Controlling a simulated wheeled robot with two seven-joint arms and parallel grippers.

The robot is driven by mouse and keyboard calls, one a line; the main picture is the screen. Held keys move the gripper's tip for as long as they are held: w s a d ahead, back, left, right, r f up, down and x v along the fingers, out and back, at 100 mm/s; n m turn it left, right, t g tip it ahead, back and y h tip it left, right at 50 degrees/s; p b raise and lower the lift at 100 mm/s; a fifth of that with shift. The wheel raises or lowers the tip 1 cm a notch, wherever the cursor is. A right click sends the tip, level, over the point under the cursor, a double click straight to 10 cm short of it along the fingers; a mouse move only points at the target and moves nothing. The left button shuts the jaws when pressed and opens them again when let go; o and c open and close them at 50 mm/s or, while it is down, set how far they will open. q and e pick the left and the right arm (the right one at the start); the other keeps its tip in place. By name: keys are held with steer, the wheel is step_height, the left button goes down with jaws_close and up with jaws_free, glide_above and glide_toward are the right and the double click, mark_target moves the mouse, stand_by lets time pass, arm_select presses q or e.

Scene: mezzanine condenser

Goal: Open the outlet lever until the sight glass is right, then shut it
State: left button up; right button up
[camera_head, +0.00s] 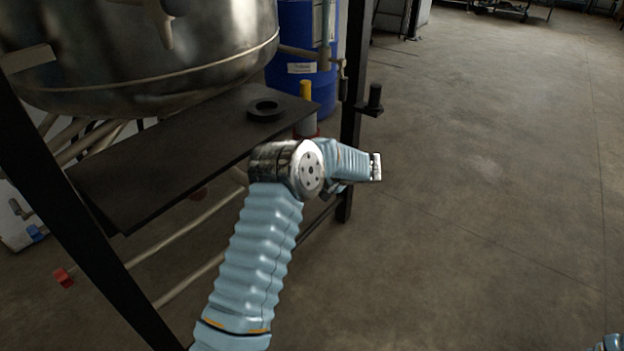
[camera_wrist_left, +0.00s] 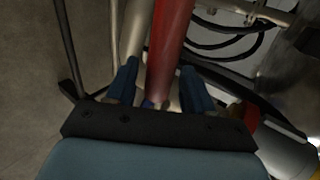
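My left arm reaches in from the bottom of the head view, its wrist bent to the right beside the black shelf. The tip of my left gripper is mostly hidden there behind the wrist. In the left wrist view the two blue fingers of my left gripper (camera_wrist_left: 160,88) stand apart. A thick red bar (camera_wrist_left: 172,45) runs between or beyond them; I cannot tell whether it is the outlet lever or whether a finger touches it. A yellow-topped upright part (camera_head: 306,91) with a grey lower section stands behind the shelf. I cannot make out the sight glass for certain.
A large steel vessel (camera_head: 150,60) hangs over the black shelf (camera_head: 180,160), which bears a black ring (camera_head: 265,110). A black frame post (camera_head: 352,60) and blue drum (camera_head: 300,90) stand behind. A red-ended part (camera_head: 63,277) is low left. Open floor lies right.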

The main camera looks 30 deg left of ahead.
arm_select(q)
steer(key=v, duration=1.3)
steer(key=shift+d+r, duration=0.2)
steer(key=shift+d, duration=0.15)
step_height(320, 180, down, 10)
steer(key=w+t+h, duration=0.1)
steer(key=w+t, duration=0.1)
steer(key=t, duration=0.4)
steer(key=s+d+f+t+h, duration=0.1)
steer(key=s+d+f+h, duration=0.15)
steer(key=d+f, duration=0.2)
steer(key=s+d+f+t+h, duration=0.1)
steer(key=s+d+f+h, duration=0.1)
steer(key=d+f+h, duration=0.3)
steer(key=s+d+f+n+g+h, duration=0.1)
steer(key=s+d+f+g+h, duration=0.1)
steer(key=s, duration=0.8)
steer(key=s+d+f+g+h, duration=0.2)
steer(key=s+d+f+g, duration=0.1)
steer(key=s, duration=0.6)
steer(key=s+d+f+n+g+h, duration=0.1)
steer(key=s+d+f+g+h, duration=0.2)
steer(key=s, duration=0.7)
step_height(320, 180, down, 2)
steer(key=shift+s+d+f+n, duration=0.2)
steer(key=shift+s+d+n, duration=0.15)
steer(key=shift+d, duration=0.6)
